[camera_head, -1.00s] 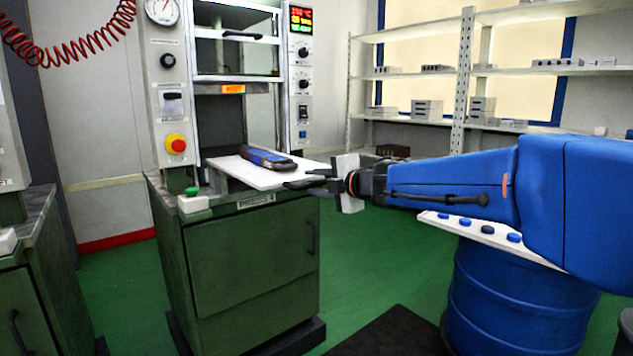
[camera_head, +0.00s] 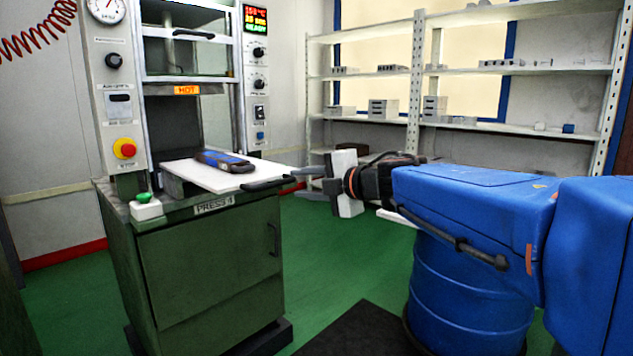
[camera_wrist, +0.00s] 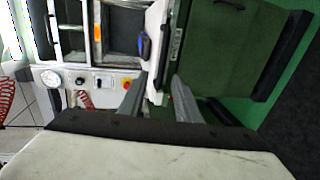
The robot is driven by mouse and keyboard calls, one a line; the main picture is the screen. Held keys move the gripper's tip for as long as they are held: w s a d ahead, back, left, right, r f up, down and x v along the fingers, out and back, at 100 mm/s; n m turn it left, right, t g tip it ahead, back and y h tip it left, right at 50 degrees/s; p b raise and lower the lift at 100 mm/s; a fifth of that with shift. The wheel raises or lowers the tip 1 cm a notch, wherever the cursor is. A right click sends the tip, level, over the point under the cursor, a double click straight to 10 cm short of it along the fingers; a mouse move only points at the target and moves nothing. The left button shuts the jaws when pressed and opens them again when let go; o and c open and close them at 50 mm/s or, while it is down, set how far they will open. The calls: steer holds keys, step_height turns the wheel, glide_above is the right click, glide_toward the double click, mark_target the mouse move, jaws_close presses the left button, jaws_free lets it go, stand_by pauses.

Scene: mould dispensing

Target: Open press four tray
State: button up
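Press 4 is a green cabinet (camera_head: 205,285) with a white press frame above it. Its white tray (camera_head: 195,174) stands pulled out of the press toward my arm, with a blue-and-dark mould (camera_head: 224,161) lying on it. The tray's black handle (camera_head: 268,183) is at its right end. My gripper (camera_head: 308,183) is just right of the handle, its fingers apart and empty, with a small gap to the handle. In the wrist view the two grey fingers (camera_wrist: 155,92) are spread, and the white tray (camera_wrist: 157,35) and blue mould (camera_wrist: 144,46) show beyond them.
A green button box (camera_head: 146,206) sits on the cabinet's front left corner. A blue drum (camera_head: 470,290) stands below my arm. White shelving (camera_head: 415,90) lines the back wall.

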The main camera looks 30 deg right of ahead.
steer(key=shift+v, duration=2.9)
